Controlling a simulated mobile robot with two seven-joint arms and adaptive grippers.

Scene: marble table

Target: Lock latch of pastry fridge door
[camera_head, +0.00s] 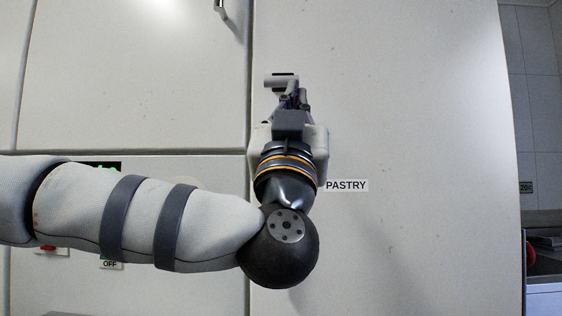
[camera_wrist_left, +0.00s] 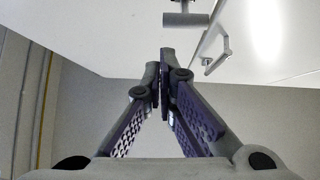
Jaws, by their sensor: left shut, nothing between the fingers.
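The pastry fridge door (camera_head: 430,120) is a large off-white panel with a "PASTRY" label (camera_head: 346,185). It looks closed in the head view. A grey latch (camera_head: 281,81) sits near the door's left edge, with its bar lying crosswise. My left gripper (camera_head: 292,99) points up just below the latch. In the left wrist view the latch (camera_wrist_left: 186,19) shows beyond the fingertips (camera_wrist_left: 166,62), with a visible gap between them. The fingers are together and hold nothing. The gripper hides part of the latch's lower side in the head view. My right gripper is not in view.
Another white door panel (camera_head: 140,80) lies left of the seam, with a metal handle (camera_head: 222,8) at its top; a handle also shows in the left wrist view (camera_wrist_left: 214,50). A red switch (camera_head: 50,250) and an "OFF" label (camera_head: 110,265) are at lower left.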

